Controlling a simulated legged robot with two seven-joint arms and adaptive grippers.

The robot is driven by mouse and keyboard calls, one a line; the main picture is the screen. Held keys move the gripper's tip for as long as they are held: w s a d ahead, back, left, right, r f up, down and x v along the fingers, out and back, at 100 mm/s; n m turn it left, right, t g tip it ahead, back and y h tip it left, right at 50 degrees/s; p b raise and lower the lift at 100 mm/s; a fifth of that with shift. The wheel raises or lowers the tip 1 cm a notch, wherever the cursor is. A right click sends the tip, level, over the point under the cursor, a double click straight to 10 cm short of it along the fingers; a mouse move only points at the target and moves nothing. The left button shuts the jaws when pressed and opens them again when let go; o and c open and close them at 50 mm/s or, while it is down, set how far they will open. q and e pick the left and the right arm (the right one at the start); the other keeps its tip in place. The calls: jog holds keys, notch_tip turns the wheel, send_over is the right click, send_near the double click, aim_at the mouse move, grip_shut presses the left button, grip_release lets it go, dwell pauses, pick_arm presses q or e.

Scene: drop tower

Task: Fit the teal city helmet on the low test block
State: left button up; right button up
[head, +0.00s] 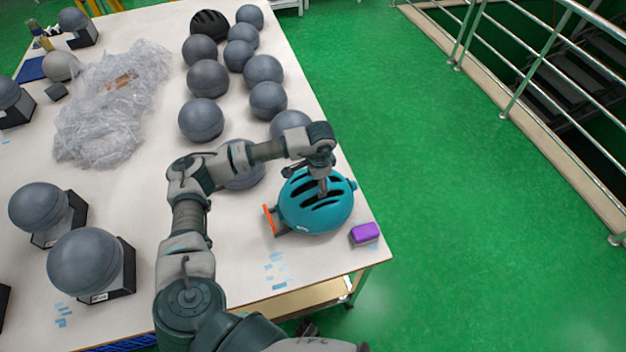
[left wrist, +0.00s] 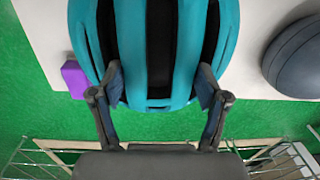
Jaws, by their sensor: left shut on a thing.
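The teal city helmet (head: 328,211) is at the near right corner of the white table, with dark vents on its shell. My left gripper (head: 322,186) is above it, its fingers shut on the shell. In the left wrist view the teal helmet (left wrist: 195,35) fills the middle, with the fingertips of my left gripper (left wrist: 160,88) at its rim. A low grey piece with an orange face (head: 270,220) shows at the helmet's left edge; the rest is hidden under the helmet. I cannot tell whether the helmet rests fully on it. My right gripper is not in view.
A purple block (head: 365,234) lies by the table edge, just right of the helmet. Several grey balls (head: 201,119) and a black helmet (head: 210,24) stand behind. Grey head forms on blocks (head: 88,263) and clear plastic wrap (head: 110,105) are at left. Open green floor lies right.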

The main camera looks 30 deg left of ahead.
pick_arm(q)
jog(key=shift+d+r, duration=0.25)
jog(key=shift+d, duration=0.1)
jog(key=shift+a+f, duration=0.1)
jog(key=shift+a, duration=0.55)
jog(key=shift+a+f, duration=0.1)
jog(key=shift+a, duration=0.15)
jog(key=shift+d, duration=0.1)
jog(key=o, duration=1.5)
jog(key=shift+d, duration=0.3)
jog(key=o, duration=0.3)
jog(key=shift+d+r, duration=0.2)
jog(key=shift+d, duration=0.25)
jog(key=shift+a, duration=0.2)
jog(key=shift+c, duration=1.1)
jog(key=shift+a+f, duration=0.2)
jog(key=shift+a, duration=0.35)
jog(key=shift+c, duration=0.2)
jog(key=shift+d+r, duration=0.15)
jog(key=shift+d, duration=0.45)
jog(key=shift+a+r+p, duration=0.35)
jog(key=shift+a+r, duration=0.15)
jog(key=shift+r, duration=0.15)
jog(key=shift+d+r, duration=0.2)
jog(key=shift+r, duration=0.1)
jog(key=shift+d+r, duration=0.15)
jog(key=shift+d, duration=0.05)
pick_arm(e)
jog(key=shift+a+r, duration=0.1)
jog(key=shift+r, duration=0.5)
